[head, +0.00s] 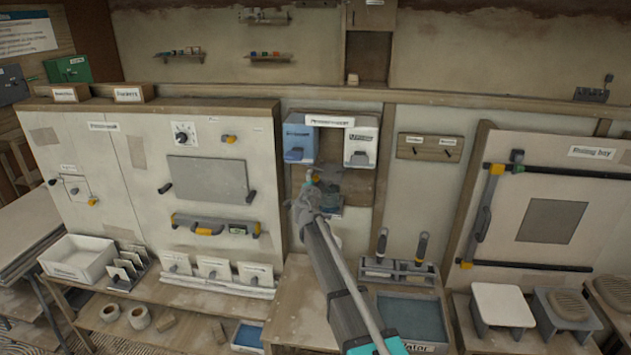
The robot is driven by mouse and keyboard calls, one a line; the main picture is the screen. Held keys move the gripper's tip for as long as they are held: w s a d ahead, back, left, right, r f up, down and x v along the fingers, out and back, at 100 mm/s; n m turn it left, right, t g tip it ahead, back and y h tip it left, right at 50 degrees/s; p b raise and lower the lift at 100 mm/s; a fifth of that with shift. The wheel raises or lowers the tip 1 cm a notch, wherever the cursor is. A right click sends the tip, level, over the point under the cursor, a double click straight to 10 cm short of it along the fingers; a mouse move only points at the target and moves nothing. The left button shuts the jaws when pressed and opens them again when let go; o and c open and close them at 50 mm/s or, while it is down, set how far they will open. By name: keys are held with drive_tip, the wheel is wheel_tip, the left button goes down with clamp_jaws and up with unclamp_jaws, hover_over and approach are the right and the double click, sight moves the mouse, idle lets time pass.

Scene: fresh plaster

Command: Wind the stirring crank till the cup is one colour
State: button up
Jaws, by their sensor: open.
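My gripper (311,186) is raised in the middle of the head view, in front of the recess under the two dispensers. Its jaws are open. A small orange part (315,177), possibly the crank's handle, shows right at the fingertips. I cannot tell whether it lies between the fingers or behind them. A dark grey mechanism (353,183) sits behind and right of the gripper. My gripper and arm cover much of this spot. I cannot make out the cup or its colour.
A blue dispenser (299,139) and a white dispenser (360,147) hang just above. Tools with yellow-marked handles stand in a grey rack (398,273) at lower right, behind a blue water tray (408,316). A panel (206,180) with knobs and bars is at left.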

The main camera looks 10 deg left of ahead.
clamp_jaws()
drive_tip(key=shift+f+n, duration=0.15)
drive_tip(key=shift+n, duration=0.15)
